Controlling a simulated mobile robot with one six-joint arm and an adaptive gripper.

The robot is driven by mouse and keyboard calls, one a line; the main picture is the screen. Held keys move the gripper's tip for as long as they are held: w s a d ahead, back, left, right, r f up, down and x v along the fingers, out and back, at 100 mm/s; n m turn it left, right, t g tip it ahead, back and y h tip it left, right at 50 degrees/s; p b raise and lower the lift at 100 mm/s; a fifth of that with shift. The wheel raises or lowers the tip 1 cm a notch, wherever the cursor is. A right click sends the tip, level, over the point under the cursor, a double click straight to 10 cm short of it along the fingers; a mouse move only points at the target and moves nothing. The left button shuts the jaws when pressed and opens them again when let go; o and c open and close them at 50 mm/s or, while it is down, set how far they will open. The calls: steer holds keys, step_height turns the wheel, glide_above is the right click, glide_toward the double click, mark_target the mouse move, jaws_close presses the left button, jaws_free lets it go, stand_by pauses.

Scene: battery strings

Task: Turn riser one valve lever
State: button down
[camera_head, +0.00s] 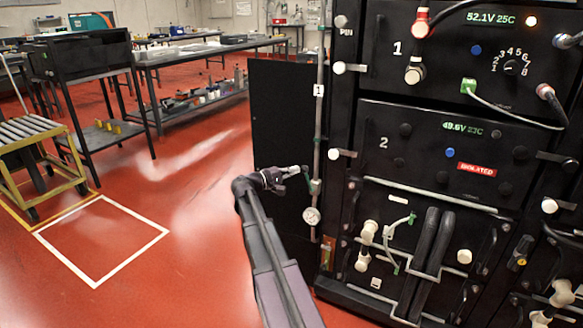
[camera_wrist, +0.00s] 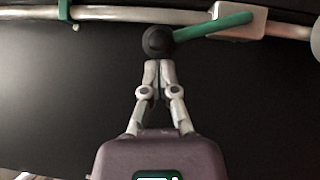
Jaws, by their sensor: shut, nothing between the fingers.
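The riser one pipe (camera_head: 317,130) runs upright beside the rack, with a white tag (camera_head: 319,90) marked 1. Its green valve lever (camera_head: 315,187) is small in the head view, just above a round gauge. In the wrist view the green lever (camera_wrist: 215,30) slants up and right from a dark round hub (camera_wrist: 157,41), with its far end over a pale block. My gripper (camera_wrist: 158,64) is shut and empty, its fingertips at or just below the hub; contact cannot be told. In the head view my gripper (camera_head: 306,172) is close to the pipe at valve height.
The round gauge (camera_head: 312,215) sits on the pipe below the valve. The black battery rack (camera_head: 345,250) stands close on the right, with cables and protruding knobs. A black panel (camera_head: 280,115) is behind the pipe. Red floor (camera_head: 190,240) is open at left.

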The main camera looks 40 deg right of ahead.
steer(key=s+m+p, duration=0.1)
steer(key=r+m+y+p, duration=0.1)
steer(key=p, duration=0.1)
steer(key=shift+s+d+r, duration=0.3)
steer(key=shift+s+d, duration=0.05)
steer(key=shift+s, duration=0.05)
steer(key=shift+s+d+y, duration=0.2)
steer(key=shift+s+y, duration=0.1)
steer(key=shift+s, duration=0.15)
steer(key=p, duration=0.2)
glide_toward(304, 167)
steer(key=w+a, duration=0.1)
steer(key=w+a+r, duration=0.1)
steer(key=w+a, duration=0.1)
steer(key=shift+w+a, duration=0.1)
stand_by(0.4)
stand_by(0.6)
